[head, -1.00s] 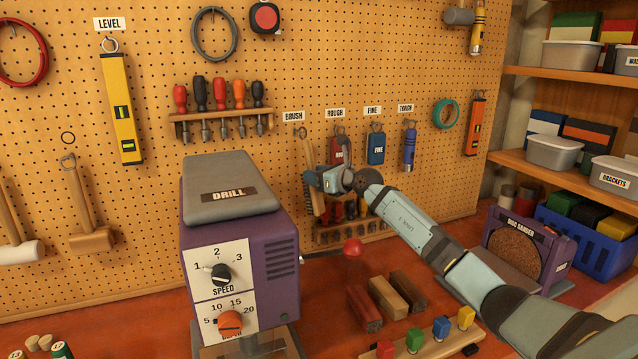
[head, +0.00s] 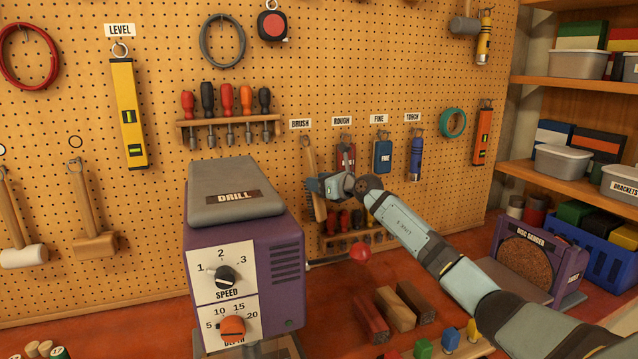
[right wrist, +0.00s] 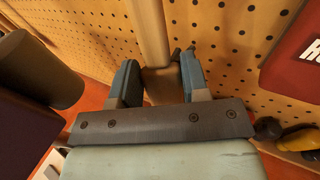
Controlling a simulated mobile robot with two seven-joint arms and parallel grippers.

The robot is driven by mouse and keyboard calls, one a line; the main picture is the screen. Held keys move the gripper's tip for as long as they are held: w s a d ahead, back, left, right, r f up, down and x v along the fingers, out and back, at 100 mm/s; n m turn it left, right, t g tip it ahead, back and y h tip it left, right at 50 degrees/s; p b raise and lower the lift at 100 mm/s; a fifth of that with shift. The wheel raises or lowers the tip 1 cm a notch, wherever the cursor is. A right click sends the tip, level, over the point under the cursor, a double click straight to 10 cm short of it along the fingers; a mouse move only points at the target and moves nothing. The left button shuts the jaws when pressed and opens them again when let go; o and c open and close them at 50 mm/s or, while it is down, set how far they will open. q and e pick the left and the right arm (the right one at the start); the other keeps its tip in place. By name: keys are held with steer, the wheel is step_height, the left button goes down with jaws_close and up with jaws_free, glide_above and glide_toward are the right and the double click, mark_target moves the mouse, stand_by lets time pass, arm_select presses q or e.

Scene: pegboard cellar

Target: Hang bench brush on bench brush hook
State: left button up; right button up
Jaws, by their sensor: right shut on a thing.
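The bench brush (head: 309,156) is upright against the pegboard, straight below the BRUSH label (head: 301,124). Its light wooden handle points up and its bristles hang below my gripper. The handle top lies close to the brush hook, which is too small to make out; I cannot tell whether the brush is on it. In the right wrist view the handle (right wrist: 150,35) runs up from between the two fingers (right wrist: 155,84). My left gripper is not in view.
Right of the brush hang a red sanding block (head: 346,158), a blue FINE block (head: 382,156) and a torch (head: 416,158). A low screwdriver rack (head: 350,240) sits below my gripper. The purple drill (head: 244,258) stands in front at left.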

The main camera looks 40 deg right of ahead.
steer(key=o, duration=1)
steer(key=shift+b+v, duration=1.05)
steer(key=shift+v, duration=5.9)
